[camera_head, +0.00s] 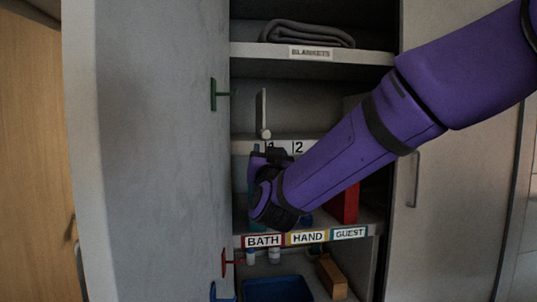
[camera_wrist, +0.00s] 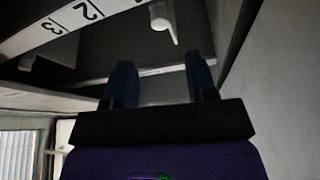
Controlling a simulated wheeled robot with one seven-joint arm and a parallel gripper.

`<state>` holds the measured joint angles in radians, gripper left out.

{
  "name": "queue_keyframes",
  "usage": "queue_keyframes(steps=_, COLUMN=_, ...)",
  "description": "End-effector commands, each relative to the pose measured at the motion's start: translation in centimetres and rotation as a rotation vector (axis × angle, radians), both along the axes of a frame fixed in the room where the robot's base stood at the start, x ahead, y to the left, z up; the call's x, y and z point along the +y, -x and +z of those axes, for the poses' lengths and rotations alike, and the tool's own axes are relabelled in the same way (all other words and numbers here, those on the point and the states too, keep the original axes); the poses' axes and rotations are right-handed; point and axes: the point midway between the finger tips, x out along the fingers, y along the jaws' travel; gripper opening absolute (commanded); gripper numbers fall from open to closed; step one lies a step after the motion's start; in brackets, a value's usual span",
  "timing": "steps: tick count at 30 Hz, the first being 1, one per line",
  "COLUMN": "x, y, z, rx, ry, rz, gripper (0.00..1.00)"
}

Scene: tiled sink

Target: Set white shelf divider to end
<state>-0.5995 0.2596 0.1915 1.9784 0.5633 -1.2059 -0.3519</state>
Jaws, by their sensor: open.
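The white shelf divider (camera_head: 263,112) stands upright at the left part of the middle shelf, just behind the number strip (camera_head: 275,147) with "1" and "2". In the wrist view a pale piece with a small tab (camera_wrist: 164,20), seemingly the divider, shows beyond the fingers. My gripper (camera_head: 269,153) is in front of the cupboard at about the level of the strip, below the divider and apart from it. In the wrist view my gripper (camera_wrist: 162,80) has its two dark fingers spread with nothing between them. My arm hides the right part of the middle shelf.
A grey folded blanket (camera_head: 308,34) lies on the top shelf. A tall grey panel (camera_head: 150,150) with coloured hooks borders the left. Below are the BATH, HAND, GUEST label strip (camera_head: 307,237), a red item (camera_head: 346,203), a blue bin (camera_head: 277,288) and a wooden block (camera_head: 332,278).

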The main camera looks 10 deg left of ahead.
Motion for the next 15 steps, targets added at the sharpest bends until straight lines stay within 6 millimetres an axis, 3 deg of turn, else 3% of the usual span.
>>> queue_keyframes(steps=9, x=-1.2, y=-2.6, z=-2.1, rx=-0.248, ry=0.103, rz=-0.011, gripper=0.52)
queue_keyframes(steps=15, x=-1.5, y=-3.0, z=-3.1, rx=-0.427, ry=0.175, rz=0.033, gripper=0.52)
